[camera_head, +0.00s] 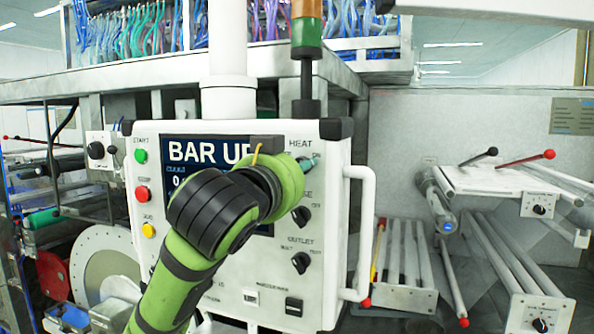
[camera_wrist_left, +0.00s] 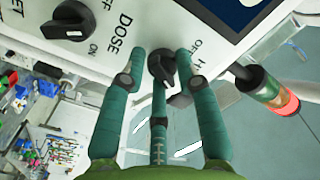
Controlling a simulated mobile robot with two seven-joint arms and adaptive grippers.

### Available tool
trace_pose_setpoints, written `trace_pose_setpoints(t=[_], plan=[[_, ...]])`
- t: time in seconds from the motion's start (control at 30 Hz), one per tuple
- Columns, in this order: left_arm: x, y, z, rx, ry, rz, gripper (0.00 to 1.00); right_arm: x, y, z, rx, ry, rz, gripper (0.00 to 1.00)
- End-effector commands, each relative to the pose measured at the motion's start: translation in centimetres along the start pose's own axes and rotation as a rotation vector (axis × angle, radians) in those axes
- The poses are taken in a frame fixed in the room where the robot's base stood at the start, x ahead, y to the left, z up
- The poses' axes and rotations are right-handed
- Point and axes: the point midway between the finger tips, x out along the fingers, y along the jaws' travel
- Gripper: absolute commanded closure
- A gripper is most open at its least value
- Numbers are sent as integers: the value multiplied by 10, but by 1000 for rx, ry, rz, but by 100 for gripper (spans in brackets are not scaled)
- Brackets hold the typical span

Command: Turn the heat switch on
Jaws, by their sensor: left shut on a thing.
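The heat switch (camera_wrist_left: 162,68) is a black rotary knob on the white control panel (camera_head: 338,270), seen in the left wrist view between my fingers, beside an OFF label and a partly hidden name. My left gripper (camera_wrist_left: 163,75) has its teal fingers around this knob and is shut on it. In the head view my left gripper (camera_head: 308,165) reaches the panel just below the HEAT label, and the knob is hidden behind it. I cannot tell which way the knob points. My right gripper is in neither view.
The black dose knob (camera_wrist_left: 70,20) and outlet knob (camera_head: 301,262) sit below the heat switch. A screen reading BAR U (camera_head: 200,150) is partly covered by my arm. A white handle (camera_head: 366,230) runs along the panel's right side. A stack light (camera_head: 306,30) stands above.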

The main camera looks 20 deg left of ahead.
Motion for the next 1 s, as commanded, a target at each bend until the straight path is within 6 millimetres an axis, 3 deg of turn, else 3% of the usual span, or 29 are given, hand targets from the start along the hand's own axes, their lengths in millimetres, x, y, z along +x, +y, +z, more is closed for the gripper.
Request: trace_pose_setpoints(t=[0.03, 0.23, 0.27, 0.3, 0.73, 0.87, 1.0], plan=[[2, 4, 7, 6, -21, 10, 100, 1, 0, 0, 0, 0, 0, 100], [2, 4, 7, 6, -21, 10, 100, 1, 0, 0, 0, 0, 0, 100], [2, 4, 7, 5, -21, 10, 64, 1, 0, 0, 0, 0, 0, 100], [2, 4, 7, 5, -21, 10, 48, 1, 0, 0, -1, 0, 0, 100], [-5, 1, 2, 1, -6, 2, 47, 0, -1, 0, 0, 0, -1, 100], [-24, 0, 1, 1, -4, 2, 47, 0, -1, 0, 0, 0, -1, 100], [-56, 0, 1, 2, -3, 1, 47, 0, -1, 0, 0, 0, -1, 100]])
